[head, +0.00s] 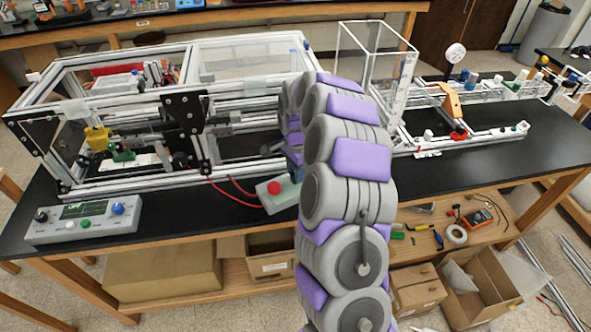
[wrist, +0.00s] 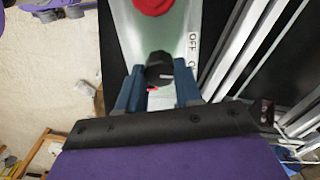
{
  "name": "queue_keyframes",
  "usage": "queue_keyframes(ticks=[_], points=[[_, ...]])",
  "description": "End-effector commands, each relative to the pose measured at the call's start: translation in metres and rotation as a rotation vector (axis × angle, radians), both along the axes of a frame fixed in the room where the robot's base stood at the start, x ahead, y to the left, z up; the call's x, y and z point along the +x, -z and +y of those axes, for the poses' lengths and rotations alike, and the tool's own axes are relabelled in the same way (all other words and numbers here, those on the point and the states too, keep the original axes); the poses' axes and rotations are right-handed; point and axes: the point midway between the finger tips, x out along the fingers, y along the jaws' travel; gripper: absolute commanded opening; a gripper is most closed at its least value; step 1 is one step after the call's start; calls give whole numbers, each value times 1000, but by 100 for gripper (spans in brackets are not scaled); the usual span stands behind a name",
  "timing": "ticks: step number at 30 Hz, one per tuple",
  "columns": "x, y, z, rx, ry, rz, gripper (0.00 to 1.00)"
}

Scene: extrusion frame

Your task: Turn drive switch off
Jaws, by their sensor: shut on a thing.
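The drive switch is a black knob (wrist: 157,63) with a pale mark on a light grey-green box (wrist: 128,30). In the wrist view my gripper's (wrist: 159,82) two blue fingers stand on either side of the knob and are shut on it. A red button (wrist: 153,4) is on the box beyond the knob. An "OFF" label (wrist: 192,43) is right of the knob; another label below it is partly hidden. In the head view the box (head: 289,194) with its red button (head: 274,187) sits at the bench's front edge. My arm hides the knob there.
A metal extrusion frame (head: 130,183) stands behind and left of the box on the black bench (head: 225,220). Red cables (head: 232,196) run to the box. A grey control panel (head: 84,219) lies at the front left. A clear enclosure (head: 372,60) stands behind my arm.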

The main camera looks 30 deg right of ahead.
Motion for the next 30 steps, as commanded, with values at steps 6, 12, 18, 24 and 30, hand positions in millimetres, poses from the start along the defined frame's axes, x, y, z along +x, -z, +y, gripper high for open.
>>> queue_keyframes(ticks=[6, 12, 18, 24, 30], points=[[-1, -2, 0, 1, -153, 3, 4], [0, -2, 0, 1, -342, 1, 4], [-1, -3, 0, 2, -530, 1, 4], [0, -2, 0, 1, -703, -2, 4], [0, -2, 0, -1, -841, -3, 4]])
